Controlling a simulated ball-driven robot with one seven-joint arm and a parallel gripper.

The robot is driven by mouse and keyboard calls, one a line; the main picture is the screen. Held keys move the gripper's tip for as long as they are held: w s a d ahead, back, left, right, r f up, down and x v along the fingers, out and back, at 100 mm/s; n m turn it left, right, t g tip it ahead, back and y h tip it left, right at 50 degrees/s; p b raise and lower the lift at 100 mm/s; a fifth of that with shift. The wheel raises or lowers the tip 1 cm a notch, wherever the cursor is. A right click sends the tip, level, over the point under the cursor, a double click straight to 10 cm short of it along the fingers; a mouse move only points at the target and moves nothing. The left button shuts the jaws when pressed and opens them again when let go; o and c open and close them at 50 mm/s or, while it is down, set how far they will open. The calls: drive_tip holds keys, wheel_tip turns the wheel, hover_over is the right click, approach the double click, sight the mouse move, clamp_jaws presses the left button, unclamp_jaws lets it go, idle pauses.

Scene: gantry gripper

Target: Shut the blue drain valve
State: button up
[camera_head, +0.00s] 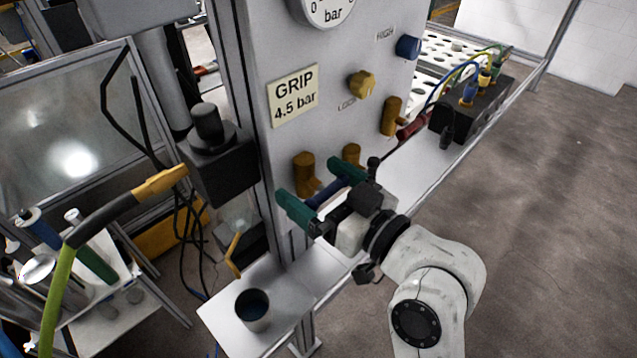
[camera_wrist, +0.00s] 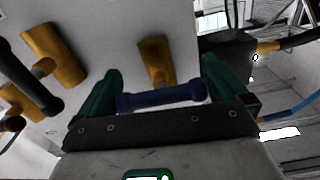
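The blue drain valve has a brass body (camera_head: 305,172) low on the grey panel and a blue bar handle (camera_head: 329,191). In the wrist view the handle (camera_wrist: 165,97) lies crosswise in front of the brass body (camera_wrist: 155,58). My gripper (camera_head: 321,192) is at the handle, with its green fingers spread wide. In the wrist view my gripper (camera_wrist: 160,92) has one finger near each end of the handle. I cannot tell whether the fingers touch the ends. The handle's root is partly hidden.
Another brass valve (camera_wrist: 50,55) with a dark handle is left in the wrist view. A red-handled brass valve (camera_head: 392,116), a yellow knob (camera_head: 361,84) and a blue knob (camera_head: 408,47) sit higher. A cup (camera_head: 252,308) stands on the lower shelf. A black block (camera_head: 472,108) carries hoses.

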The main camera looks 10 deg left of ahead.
drive_tip(key=b+v, duration=0.2)
drive_tip(key=v, duration=0.9)
idle(0.3)
drive_tip(key=s+d+f+m+g+h, duration=0.2)
drive_tip(key=d+f+m+h, duration=0.15)
drive_tip(key=d+f, duration=0.45)
drive_tip(key=s+d+f+m+g+h, duration=0.15)
drive_tip(key=d+f+h, duration=0.3)
drive_tip(key=f, duration=0.85)
drive_tip(key=s+d+f+m+g+h, duration=0.2)
drive_tip(key=s+d+f, duration=0.3)
drive_tip(key=s, duration=0.3)
drive_tip(key=s+d+f+m+g+h, duration=0.3)
drive_tip(key=s+d+f+g+h, duration=0.1)
drive_tip(key=s, duration=0.5)
wheel_tip(320, 180, down, 2)
drive_tip(key=shift+s+d+f, duration=0.1)
drive_tip(key=shift+s+d, duration=0.15)
drive_tip(key=shift+d, duration=0.5)
